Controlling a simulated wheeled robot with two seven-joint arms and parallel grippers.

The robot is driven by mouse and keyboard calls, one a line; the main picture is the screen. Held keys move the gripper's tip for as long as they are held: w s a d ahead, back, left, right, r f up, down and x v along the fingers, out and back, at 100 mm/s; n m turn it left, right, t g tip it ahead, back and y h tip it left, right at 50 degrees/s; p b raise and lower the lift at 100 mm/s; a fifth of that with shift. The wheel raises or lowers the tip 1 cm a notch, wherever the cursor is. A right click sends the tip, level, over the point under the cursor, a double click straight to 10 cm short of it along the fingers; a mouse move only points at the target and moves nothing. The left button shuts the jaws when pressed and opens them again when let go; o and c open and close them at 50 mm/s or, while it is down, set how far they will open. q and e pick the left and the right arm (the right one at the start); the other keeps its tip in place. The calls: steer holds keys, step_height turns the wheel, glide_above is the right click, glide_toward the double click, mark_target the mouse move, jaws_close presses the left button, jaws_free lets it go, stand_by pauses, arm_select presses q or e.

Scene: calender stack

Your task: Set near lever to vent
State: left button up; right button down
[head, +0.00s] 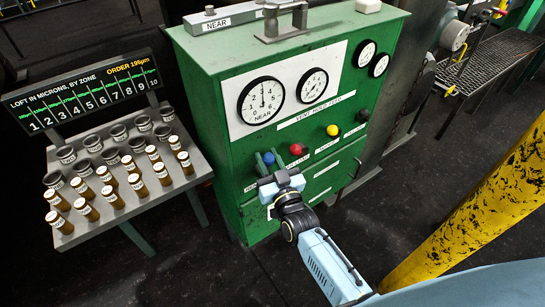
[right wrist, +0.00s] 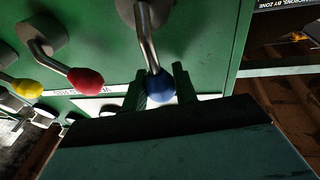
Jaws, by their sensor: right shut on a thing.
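The green cabinet (head: 210,80) carries a row of levers with coloured knobs under a "VENT HOLD FEED" strip (head: 316,112). The blue-knobbed lever (head: 268,158) is leftmost, beside the red knob (head: 295,149). My right gripper (head: 277,178) is at the blue knob. In the right wrist view the fingers (right wrist: 160,84) stand either side of the blue ball (right wrist: 160,90) and are shut on it. The lever's bent metal rod (right wrist: 147,40) runs from the ball to its round mount. The labels beside the knobs are partly hidden or too small to read. My left gripper is not in view.
A yellow knob (head: 332,130) and a black knob (head: 363,115) are further right. A large gauge (head: 260,100) marked NEAR is above the levers. A sloped rack (head: 135,205) of several sample jars stands left. A yellow post (head: 480,215) is at right.

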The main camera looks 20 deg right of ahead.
steer(key=n, duration=0.1)
steer(key=a+n, duration=0.1)
steer(key=n, duration=0.1)
steer(key=a+n+y+b, duration=0.1)
steer(key=shift+s+a+f, duration=0.1)
steer(key=shift+s+f, duration=0.15)
steer(key=shift+s, duration=0.1)
steer(key=shift+s+a+f+n+y+b, duration=0.1)
steer(key=shift+a+f+n+y+b, duration=0.2)
steer(key=shift+n, duration=0.75)
steer(key=shift+s+a+f+n+y+b, duration=0.2)
steer(key=shift+a+n+y, duration=0.3)
steer(key=shift+n, duration=0.6)
steer(key=shift+a+f+n+y+b, duration=0.15)
steer(key=shift+a+n+y+b, duration=0.2)
steer(key=shift+n, duration=0.7)
steer(key=shift+a, duration=0.1)
steer(key=c, duration=1.1)
jaws_free()
steer(key=v, duration=0.9)
steer(key=b+v, duration=0.1)
steer(key=v, duration=0.3)
steer(key=shift+s+f, duration=0.15)
steer(key=shift+f, duration=0.2)
